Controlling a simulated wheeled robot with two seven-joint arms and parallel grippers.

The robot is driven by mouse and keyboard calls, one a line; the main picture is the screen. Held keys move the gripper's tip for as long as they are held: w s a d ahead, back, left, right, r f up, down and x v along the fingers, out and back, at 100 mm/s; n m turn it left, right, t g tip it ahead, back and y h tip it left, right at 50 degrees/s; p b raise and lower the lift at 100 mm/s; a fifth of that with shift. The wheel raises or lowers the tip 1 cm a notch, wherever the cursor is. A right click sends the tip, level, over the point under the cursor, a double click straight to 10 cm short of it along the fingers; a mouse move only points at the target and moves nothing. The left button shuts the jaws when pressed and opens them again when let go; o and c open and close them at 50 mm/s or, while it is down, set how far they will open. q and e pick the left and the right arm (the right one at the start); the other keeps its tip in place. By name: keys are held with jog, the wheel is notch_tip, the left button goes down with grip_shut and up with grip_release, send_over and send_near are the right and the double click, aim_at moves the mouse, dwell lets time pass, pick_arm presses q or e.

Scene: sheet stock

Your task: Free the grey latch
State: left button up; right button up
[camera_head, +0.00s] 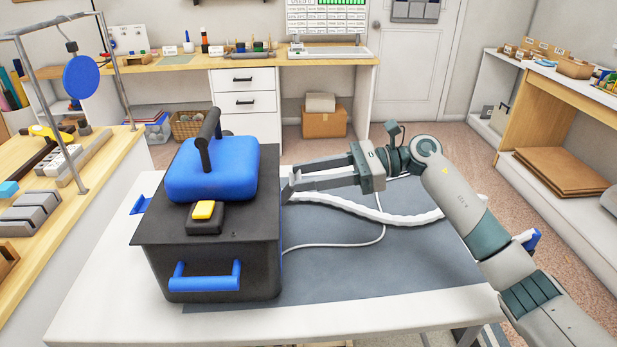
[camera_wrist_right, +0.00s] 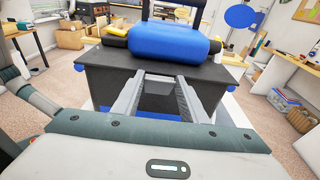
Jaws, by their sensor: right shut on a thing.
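A black box (camera_head: 222,265) with a dark top plate stands on the left of the table. A blue padded block (camera_head: 212,168) with a black upright handle (camera_head: 208,135) sits on the plate, and it also shows in the wrist view (camera_wrist_right: 165,40). My right gripper (camera_head: 287,190) reaches in from the right, its fingertips at the box's right side just below the plate edge. In the wrist view its two fingers (camera_wrist_right: 162,77) point at that side with a gap between them. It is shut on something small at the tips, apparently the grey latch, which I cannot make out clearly. My left gripper is out of view.
A yellow button (camera_head: 204,209) on a black base sits at the plate's front. A blue handle (camera_head: 205,276) is on the box's front. A white hose (camera_head: 375,214) and thin cable lie on the grey mat (camera_head: 400,265), whose front right is clear.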

jog(key=o, duration=1)
jog(key=shift+o, duration=0.2)
jog(key=shift+d, duration=0.1)
pick_arm(q)
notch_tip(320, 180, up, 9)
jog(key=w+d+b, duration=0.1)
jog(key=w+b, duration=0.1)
jog(key=b, duration=0.1)
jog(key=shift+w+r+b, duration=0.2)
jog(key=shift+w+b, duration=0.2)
pick_arm(e)
jog(key=d+r, duration=0.3)
jog(key=d, duration=1.4)
